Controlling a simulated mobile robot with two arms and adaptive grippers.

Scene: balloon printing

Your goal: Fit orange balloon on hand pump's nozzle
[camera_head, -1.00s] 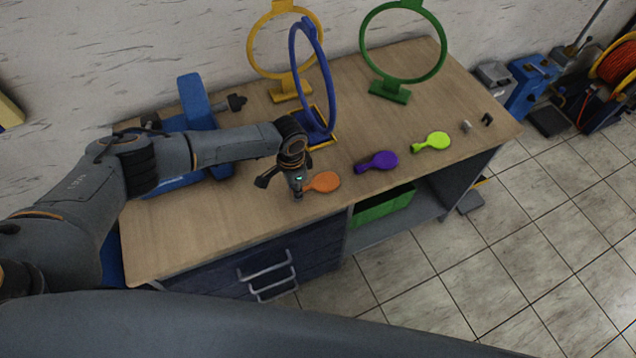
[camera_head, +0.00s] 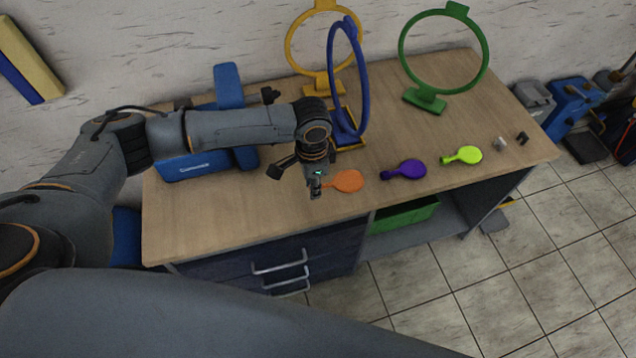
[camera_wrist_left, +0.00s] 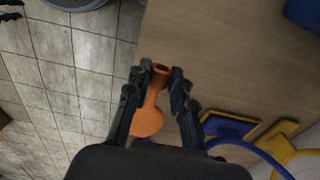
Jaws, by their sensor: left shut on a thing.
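The orange balloon (camera_head: 347,180) is near the front edge of the workbench. My left gripper (camera_head: 316,190) is shut on its neck, with the round body sticking out to the right. In the left wrist view the orange balloon (camera_wrist_left: 148,122) has its neck between the fingertips of my left gripper (camera_wrist_left: 160,75), and its open mouth faces the top of the picture. A blue device (camera_head: 228,88) with a dark fitting (camera_head: 270,95), which looks like the hand pump, stands at the back left, partly hidden by my left arm. My right gripper is not in view.
A purple balloon (camera_head: 403,169) and a lime balloon (camera_head: 462,155) lie to the right. Blue (camera_head: 364,80), yellow (camera_head: 290,42) and green (camera_head: 402,50) ring stands stand behind. The bench top (camera_head: 220,215) is clear at the front left.

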